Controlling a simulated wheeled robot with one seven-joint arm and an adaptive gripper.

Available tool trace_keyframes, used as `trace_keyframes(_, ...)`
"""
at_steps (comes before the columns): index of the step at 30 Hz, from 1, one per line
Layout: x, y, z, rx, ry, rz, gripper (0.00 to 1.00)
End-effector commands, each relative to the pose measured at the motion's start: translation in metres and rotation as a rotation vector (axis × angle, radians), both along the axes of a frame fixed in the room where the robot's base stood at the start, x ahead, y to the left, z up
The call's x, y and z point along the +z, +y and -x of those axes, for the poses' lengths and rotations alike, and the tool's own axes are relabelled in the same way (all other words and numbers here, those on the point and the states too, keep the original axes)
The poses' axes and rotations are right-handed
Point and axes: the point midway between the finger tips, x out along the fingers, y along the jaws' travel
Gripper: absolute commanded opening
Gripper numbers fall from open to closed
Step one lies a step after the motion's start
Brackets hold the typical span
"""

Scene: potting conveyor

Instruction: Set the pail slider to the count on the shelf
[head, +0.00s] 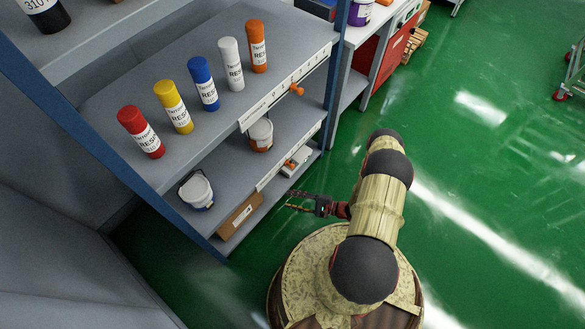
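A shelf unit has scale strips on its front edges. On the middle shelf (222,172), a white pail (196,190) stands left and another pail with an orange band (261,135) stands further right; the shelf above may hide more. The middle shelf's strip (272,174) has an orange slider knob (290,164) near its middle; its digits are too small to read. The top shelf's strip (260,107) has another orange knob (297,90), right of its middle. My gripper (288,200) is open and empty, in front of the lower shelves, below the middle shelf's knob in the picture, apart from it.
Several coloured resin tubes (207,84) stand on the top shelf. A cardboard box (240,215) and a pale item (297,160) sit lower down. A blue upright (336,60) bounds the shelf's right end. Green floor (480,190) is open to the right.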

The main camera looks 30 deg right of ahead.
Motion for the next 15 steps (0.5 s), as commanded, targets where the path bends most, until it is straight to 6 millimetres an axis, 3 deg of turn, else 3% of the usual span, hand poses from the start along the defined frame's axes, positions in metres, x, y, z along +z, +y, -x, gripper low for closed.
trace_keyframes(3,-0.018,-0.022,-0.020,-0.123,-0.115,0.102,0.36)
trace_keyframes(9,-0.007,-0.090,-0.065,-0.296,-0.338,0.353,0.36)
trace_keyframes(12,0.000,-0.107,-0.073,-0.348,-0.416,0.455,0.36)
trace_keyframes(15,0.005,-0.111,-0.075,-0.360,-0.478,0.528,0.36)
